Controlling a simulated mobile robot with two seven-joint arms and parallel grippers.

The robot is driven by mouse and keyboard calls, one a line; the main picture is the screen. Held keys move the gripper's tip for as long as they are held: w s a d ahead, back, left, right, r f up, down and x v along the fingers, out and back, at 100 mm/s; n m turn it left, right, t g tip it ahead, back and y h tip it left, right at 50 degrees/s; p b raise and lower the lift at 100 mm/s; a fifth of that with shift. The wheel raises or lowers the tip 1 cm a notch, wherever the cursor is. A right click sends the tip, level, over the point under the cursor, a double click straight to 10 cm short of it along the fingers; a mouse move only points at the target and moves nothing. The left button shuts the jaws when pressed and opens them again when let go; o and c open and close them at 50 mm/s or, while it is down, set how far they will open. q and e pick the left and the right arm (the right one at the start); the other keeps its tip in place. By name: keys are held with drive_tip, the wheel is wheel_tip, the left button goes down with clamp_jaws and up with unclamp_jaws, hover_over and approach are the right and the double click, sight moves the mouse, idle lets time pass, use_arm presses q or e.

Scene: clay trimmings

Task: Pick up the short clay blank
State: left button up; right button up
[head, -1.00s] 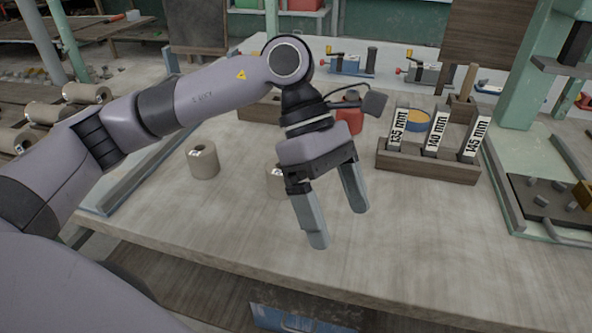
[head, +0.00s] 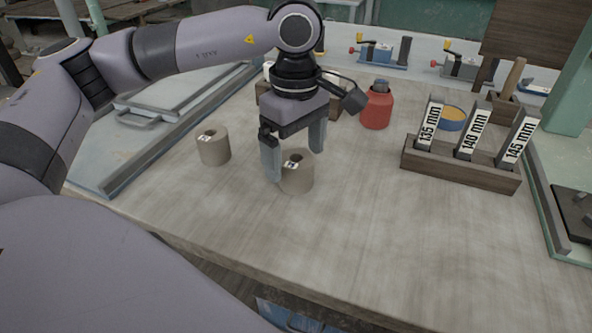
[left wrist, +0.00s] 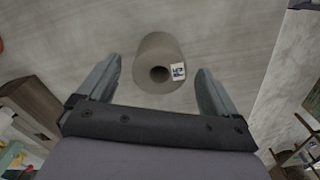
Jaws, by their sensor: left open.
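Two grey-brown clay blanks with a hole in the top and a small label stand upright on the table: a left blank (head: 214,148) and a right blank (head: 299,178). I cannot tell from their height which is the short one. My left gripper (head: 294,164) is open and points down at the right blank, one finger in front of its left side. In the left wrist view that blank (left wrist: 155,50) lies between the spread fingers of the left gripper (left wrist: 159,68), with gaps on both sides. My right gripper is not in view.
A wooden rack (head: 460,171) with gauges marked 135, 140 and 145 mm stands at the right. A red container (head: 377,108) stands behind the gripper. A metal-edged board (head: 150,150) lies at the left. The table front (head: 390,235) is clear.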

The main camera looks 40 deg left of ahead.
use_arm(q)
drive_tip(key=shift+f, duration=0.3)
drive_tip(key=c, duration=1.3)
drive_tip(key=shift+r, duration=0.2)
